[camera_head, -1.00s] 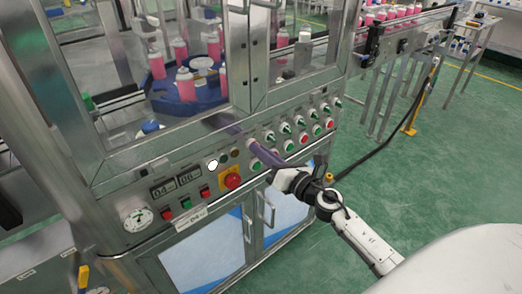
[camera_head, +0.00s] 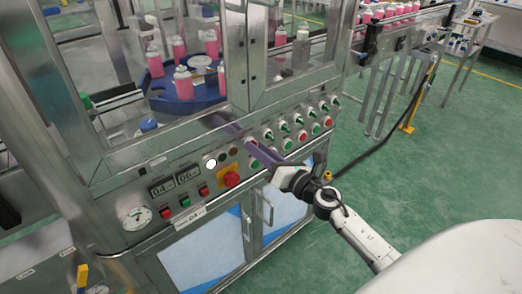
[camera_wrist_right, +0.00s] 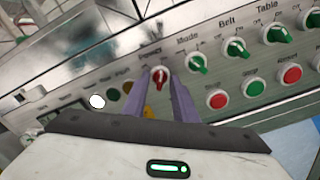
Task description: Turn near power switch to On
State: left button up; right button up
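A knob with a red handle (camera_wrist_right: 160,77) sits on the slanted panel in the right wrist view. Its small label is too blurred to read surely. My right gripper (camera_wrist_right: 161,84) is open, with one purple finger on each side of this knob; a narrow gap seems to remain. A larger red and yellow switch (camera_head: 230,178) sits below the gripper; a bit of yellow shows between the fingers in the wrist view (camera_wrist_right: 147,112). My left gripper is not in view.
Green selector knobs (camera_wrist_right: 233,47) and red and green push buttons (camera_wrist_right: 291,74) lie right of the fingers. Indicator lamps (camera_head: 212,163) and a gauge (camera_head: 137,218) lie left. Glass doors with pink bottles (camera_head: 184,85) stand above the panel.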

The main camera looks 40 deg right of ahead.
jog(key=s+b, duration=0.2)
jog(key=s, duration=0.8)
jog(key=shift+s+d, duration=0.2)
jog(key=shift+d, duration=0.2)
jog(key=s+a+f+m+g, duration=0.3)
jog(key=s+a+f+m, duration=0.3)
jog(key=f+m, duration=0.2)
jog(key=s+a+f+m+g, duration=0.3)
jog(key=s+a+f+m, duration=0.2)
jog(key=m, duration=0.6)
jog(key=s+a+f+m+g+y, duration=0.1)
jog(key=s+a+f+m+g, duration=0.2)
jog(key=s+a+f+m, duration=0.3)
notch_tip(320, 180, down, 6)
jog(key=a+m, duration=0.3)
jog(key=shift+s+m, duration=0.35)
jog(key=shift+m, duration=0.05)
jog(key=shift+d, duration=0.1)
